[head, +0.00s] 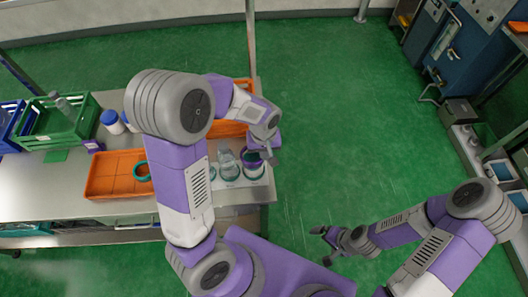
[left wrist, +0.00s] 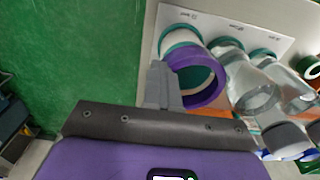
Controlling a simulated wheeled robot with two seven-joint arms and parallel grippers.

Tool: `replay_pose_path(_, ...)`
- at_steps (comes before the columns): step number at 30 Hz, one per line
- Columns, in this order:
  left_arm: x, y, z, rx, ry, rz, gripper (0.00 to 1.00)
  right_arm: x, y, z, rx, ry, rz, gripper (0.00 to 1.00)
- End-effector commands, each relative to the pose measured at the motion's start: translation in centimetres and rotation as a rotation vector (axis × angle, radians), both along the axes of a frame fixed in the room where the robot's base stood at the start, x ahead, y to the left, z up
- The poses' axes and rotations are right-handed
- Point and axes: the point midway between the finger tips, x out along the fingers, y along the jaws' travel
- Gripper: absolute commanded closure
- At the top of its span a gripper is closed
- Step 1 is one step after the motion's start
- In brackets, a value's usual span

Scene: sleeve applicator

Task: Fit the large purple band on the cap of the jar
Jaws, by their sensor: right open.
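The large purple band (left wrist: 214,94) is at the near end of a jar (left wrist: 181,46) with a teal ring at its far end. A dark teal surface shows inside the band; I cannot tell how far the band sits around the cap. In the head view the purple band (head: 250,157) is above the jar (head: 254,172) at the table's right end. My left gripper (head: 268,154) is at the band's edge; in the left wrist view its fingers (left wrist: 165,82) look closed on the band's left wall. My right gripper (head: 324,237) is open and empty, over the floor.
Clear glass vessels (head: 228,168) stand close beside the jar on a white labelled sheet. A green crate (head: 84,112) and blue-capped jars (head: 112,121) are further left. Green floor is free to the right.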

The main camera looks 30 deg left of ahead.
Motion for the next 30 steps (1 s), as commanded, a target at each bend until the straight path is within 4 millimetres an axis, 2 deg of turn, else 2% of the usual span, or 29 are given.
replay_pose_path(14, 0.0, 0.0, -0.1, 0.0, 0.0, 0.0, 1.0, 0.0, 0.0, -0.1, 0.0, 0.0, 0.0, 0.0)
replay_pose_path(25, 0.0, 0.0, -1.5, 0.0, 0.0, 0.0, 1.0, 0.0, 0.0, -1.3, 0.0, 0.0, 0.0, 0.0)
replay_pose_path(26, 0.0, 0.0, -1.4, 0.0, 0.0, 0.0, 0.98, 0.0, 0.0, -1.2, 0.0, 0.0, 0.0, 0.0)
replay_pose_path(30, 0.0, 0.0, -1.3, 0.0, 0.001, 0.0, 0.76, 0.0, 0.0, -1.1, 0.0, 0.0, 0.0, 0.0)
